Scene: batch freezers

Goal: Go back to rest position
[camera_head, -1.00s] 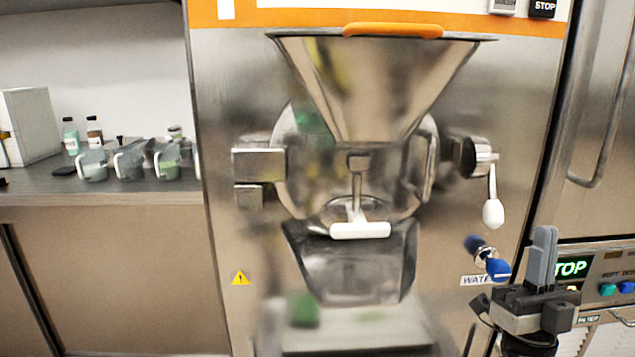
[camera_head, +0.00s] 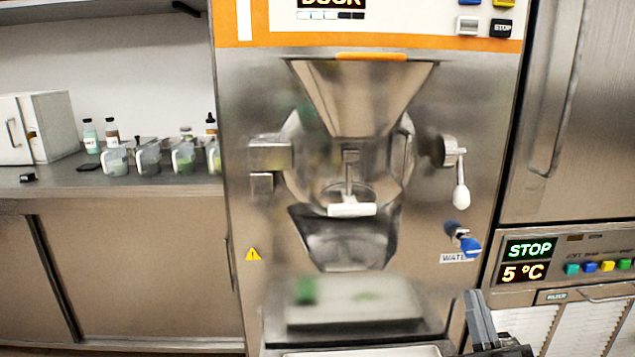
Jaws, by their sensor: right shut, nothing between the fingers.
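My right gripper (camera_head: 481,318) shows at the bottom edge of the head view, right of centre. Its dark grey fingers point up and are shut, with nothing seen between them. It is in front of the lower right part of the batch freezer (camera_head: 240,180), apart from the freezer's spout and tray. My left gripper is not in view.
The batch freezer has a steel hopper (camera_head: 362,95), a white-handled lever (camera_head: 461,197), a blue water tap (camera_head: 470,246) and a shelf (camera_head: 355,305) below the spout. Cups (camera_head: 148,160) and bottles stand on the left counter (camera_head: 110,190). Another machine with a STOP display (camera_head: 530,249) is at right.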

